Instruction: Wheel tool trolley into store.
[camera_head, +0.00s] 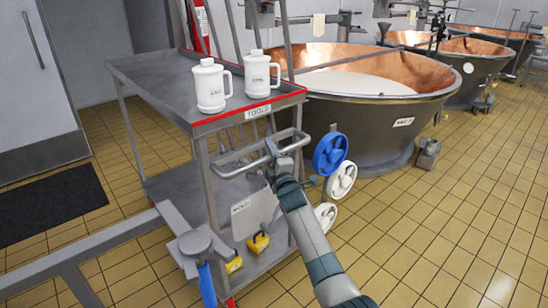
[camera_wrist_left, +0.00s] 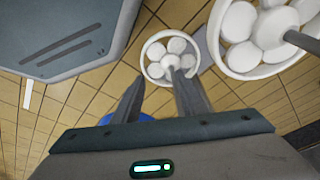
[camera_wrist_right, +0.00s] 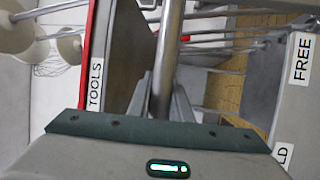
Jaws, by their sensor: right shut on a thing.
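The tool trolley (camera_head: 172,100) is a grey metal frame with a red-edged top shelf and a TOOLS label (camera_head: 257,112). Two white lidded jugs stand on its top: one jug (camera_head: 209,88) at left, one (camera_head: 257,74) at right. My right gripper (camera_head: 270,152) is shut on the trolley's front handle bar (camera_head: 238,166). In the right wrist view the bar (camera_wrist_right: 168,60) runs between its fingers (camera_wrist_right: 162,95), with the TOOLS label to the left. My left gripper (camera_wrist_left: 158,90) is open and empty in its wrist view; I cannot make it out in the head view.
A copper-lined vat (camera_head: 375,95) stands right of the trolley; more vats stand behind. A blue handwheel (camera_head: 330,153) and white handwheels (camera_head: 342,179) are close to the trolley's right. A grey rail (camera_head: 95,243) crosses the lower left. A dark mat (camera_head: 50,212) lies before a door. Tiled floor is clear at lower right.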

